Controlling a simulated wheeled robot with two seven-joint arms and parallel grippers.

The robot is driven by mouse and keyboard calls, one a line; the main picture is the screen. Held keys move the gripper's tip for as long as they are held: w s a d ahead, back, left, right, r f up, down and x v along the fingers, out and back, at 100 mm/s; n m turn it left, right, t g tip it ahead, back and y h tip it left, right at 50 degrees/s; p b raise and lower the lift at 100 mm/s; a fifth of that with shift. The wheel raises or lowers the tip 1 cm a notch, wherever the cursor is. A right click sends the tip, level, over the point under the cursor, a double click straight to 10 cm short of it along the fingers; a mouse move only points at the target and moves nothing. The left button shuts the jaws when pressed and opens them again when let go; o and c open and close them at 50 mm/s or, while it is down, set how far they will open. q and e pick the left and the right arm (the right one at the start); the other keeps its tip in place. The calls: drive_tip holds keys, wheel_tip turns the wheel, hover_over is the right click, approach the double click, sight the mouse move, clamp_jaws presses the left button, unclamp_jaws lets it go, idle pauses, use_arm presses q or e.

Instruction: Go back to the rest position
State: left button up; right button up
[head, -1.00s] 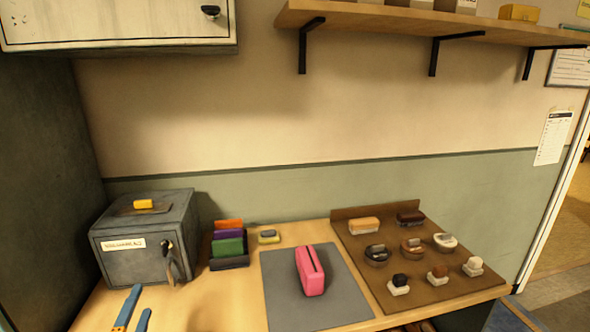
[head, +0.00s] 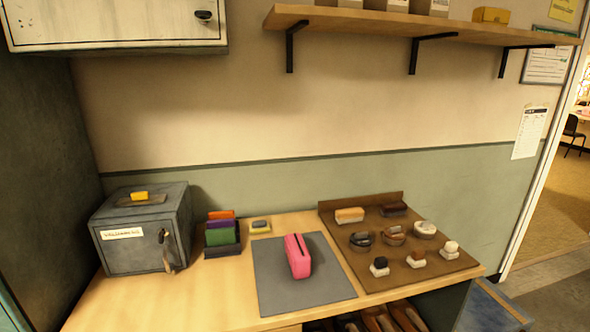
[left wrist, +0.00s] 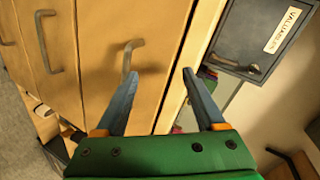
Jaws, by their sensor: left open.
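My left gripper (left wrist: 160,88) shows in the left wrist view, with its two blue fingers apart and nothing between them. It is in front of the wooden cabinet front (left wrist: 105,60), with a drawer handle (left wrist: 132,55) beyond the left finger. I cannot tell whether the fingers touch the cabinet. Neither gripper shows in the head view now.
The worktop holds a grey lockbox (head: 120,253), a folder rack (head: 222,250), a pink slotted block (head: 298,257) on a grey mat (head: 270,295), and a brown board (head: 400,283) with several small items. A shelf (head: 400,22) is on the wall above.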

use_arm(q)
drive_tip(key=s+d+f+n+g+h, duration=0.1)
drive_tip(key=s+d+f+n+g, duration=0.2)
drive_tip(key=s+f, duration=0.65)
drive_tip(key=s+d+f+n+g+h, duration=0.1)
drive_tip(key=s+d+f+n+g, duration=0.2)
drive_tip(key=s+f, duration=0.65)
drive_tip(key=s+d+f+n+g, duration=0.1)
drive_tip(key=s+f+g, duration=0.1)
drive_tip(key=s, duration=0.3)
drive_tip(key=s+d+f+n+g, duration=0.1)
drive_tip(key=s+d+f+g, duration=0.1)
drive_tip(key=s+f, duration=0.2)
drive_tip(key=s+d+f+n+g+h, duration=0.1)
drive_tip(key=s+d+f, duration=0.1)
drive_tip(key=s, duration=0.4)
drive_tip(key=shift+s+d+f+g, duration=0.15)
drive_tip(key=shift+d+f+g, duration=0.05)
drive_tip(key=shift+f+g, duration=0.25)
